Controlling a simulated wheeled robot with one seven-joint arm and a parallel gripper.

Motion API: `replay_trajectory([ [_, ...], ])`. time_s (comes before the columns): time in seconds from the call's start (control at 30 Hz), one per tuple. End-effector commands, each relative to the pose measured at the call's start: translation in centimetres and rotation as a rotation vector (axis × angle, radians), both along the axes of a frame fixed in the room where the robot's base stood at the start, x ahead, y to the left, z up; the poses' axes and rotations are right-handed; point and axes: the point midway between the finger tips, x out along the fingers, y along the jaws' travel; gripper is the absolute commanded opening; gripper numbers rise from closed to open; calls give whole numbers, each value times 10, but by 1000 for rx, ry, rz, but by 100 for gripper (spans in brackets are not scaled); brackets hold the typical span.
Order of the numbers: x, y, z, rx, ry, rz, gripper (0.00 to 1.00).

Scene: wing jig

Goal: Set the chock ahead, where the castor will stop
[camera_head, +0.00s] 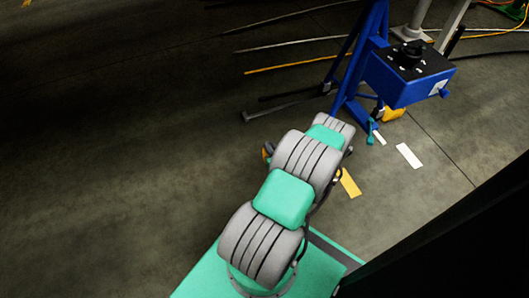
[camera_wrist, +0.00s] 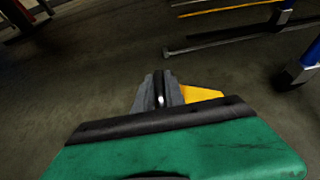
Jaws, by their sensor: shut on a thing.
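In the wrist view my gripper (camera_wrist: 160,98) shows as grey and dark fingers, shut on a yellow wedge-like piece, the chock (camera_wrist: 203,93). Much of the chock is hidden behind the fingers and the green wrist housing. In the head view my arm covers the gripper; a small yellow-orange patch (camera_head: 267,152) shows at the arm's left edge, too small to identify. The blue stand (camera_head: 365,75) is just beyond the end of my arm. I cannot clearly make out a castor; blue legs with dark feet (camera_wrist: 296,74) show at the wrist view's right.
A blue box with a black top (camera_head: 408,72) is mounted on the stand, with a yellow block (camera_head: 393,113) below it. Yellow (camera_head: 350,183) and white (camera_head: 408,156) floor patches lie right of my arm. Long rods (camera_head: 300,66) lie behind. The left floor is clear.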

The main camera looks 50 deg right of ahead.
Motion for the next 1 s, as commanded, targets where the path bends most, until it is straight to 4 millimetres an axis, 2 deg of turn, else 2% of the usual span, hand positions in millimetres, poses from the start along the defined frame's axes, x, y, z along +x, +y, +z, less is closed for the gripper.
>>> replay_trajectory([
  [0.03,14,-7,-10,-8,-2,5,0],
  [0.13,36,-20,-21,-7,-4,5,0],
  [0.2,45,-25,-40,-5,-3,3,0],
  [0.33,61,-34,-59,-4,-3,1,0],
  [0.57,74,-42,-75,-3,-4,0,0],
  [0.73,75,-43,-104,-3,-3,-2,0],
  [1.0,75,-43,-103,-3,-3,-1,0],
])
